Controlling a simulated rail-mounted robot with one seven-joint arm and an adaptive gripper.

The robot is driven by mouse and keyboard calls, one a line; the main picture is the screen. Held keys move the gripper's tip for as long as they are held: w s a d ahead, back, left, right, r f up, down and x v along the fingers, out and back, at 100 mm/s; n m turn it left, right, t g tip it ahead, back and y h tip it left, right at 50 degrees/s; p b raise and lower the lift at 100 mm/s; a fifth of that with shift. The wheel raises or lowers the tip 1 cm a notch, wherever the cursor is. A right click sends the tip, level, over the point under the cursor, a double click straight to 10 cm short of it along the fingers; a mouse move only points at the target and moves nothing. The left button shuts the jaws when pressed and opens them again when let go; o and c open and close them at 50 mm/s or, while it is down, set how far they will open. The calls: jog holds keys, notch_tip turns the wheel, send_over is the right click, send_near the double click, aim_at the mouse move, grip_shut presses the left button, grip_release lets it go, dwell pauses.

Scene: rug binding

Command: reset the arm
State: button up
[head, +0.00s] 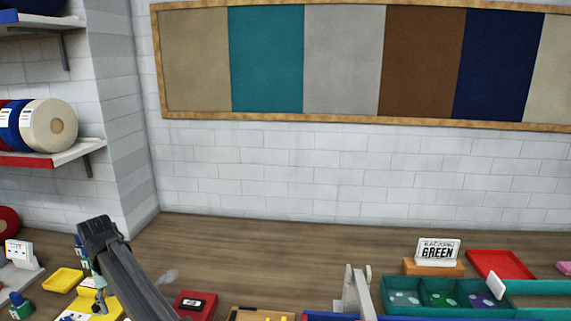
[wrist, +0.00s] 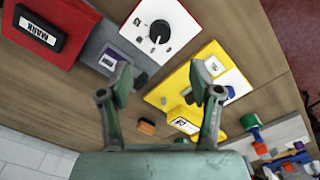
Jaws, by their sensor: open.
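My gripper (wrist: 162,92) is open, with its two fingers spread wide in the wrist view. Nothing is between the fingertips. Below it are a wooden bench top (wrist: 85,105), a small orange block (wrist: 147,126) and a yellow device (wrist: 185,88). The right finger overlaps the yellow device in the picture; I cannot tell whether they touch. In the head view, my dark arm comes in from the bottom at the lower left. The gripper end there is small and partly hidden.
The back middle of the bench is clear. Shelves with rolls (head: 50,126) are at left.

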notch_tip(320, 180, down, 11)
jog(key=shift+f, duration=0.1)
jog(key=n+p, duration=0.1)
jog(key=n, duration=0.3)
jog(key=n+p, duration=0.1)
jog(key=n, duration=0.3)
jog(key=shift+n+p, duration=0.35)
jog(key=shift+n, duration=0.05)
jog(key=shift+r+b, duration=0.3)
jog(key=shift+r, duration=0.1)
notch_tip(320, 180, up, 13)
jog(key=b, duration=0.3)
jog(key=shift+r, duration=0.15)
